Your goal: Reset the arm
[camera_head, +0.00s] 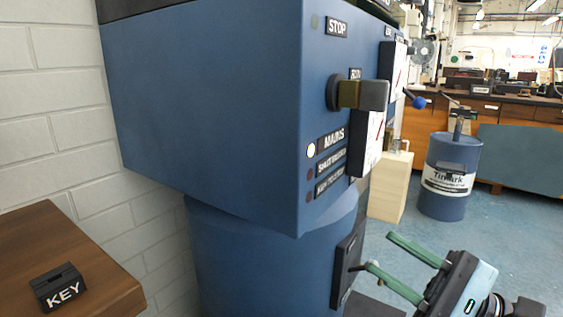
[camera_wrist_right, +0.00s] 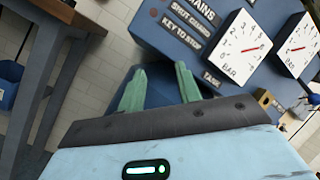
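My right gripper (camera_head: 381,251) is at the lower right of the head view, in front of and below the blue control box (camera_head: 205,95). Its two green fingers are spread apart with nothing between them. It also shows in the right wrist view (camera_wrist_right: 160,69), where the open fingers point toward the blue machine's lower part. In the head view, the lower finger's tip overlaps a small knob on a dark panel (camera_head: 347,262); I cannot tell if they touch. My left gripper is out of view.
A brass-and-grey knob (camera_head: 362,95) sticks out of the box; the MAINS lamp (camera_head: 311,150) is lit. A black KEY holder (camera_head: 58,287) stands on a wooden table (camera_head: 50,245). A blue drum (camera_head: 448,175) stands on open floor behind. White gauges (camera_wrist_right: 242,48) face the wrist.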

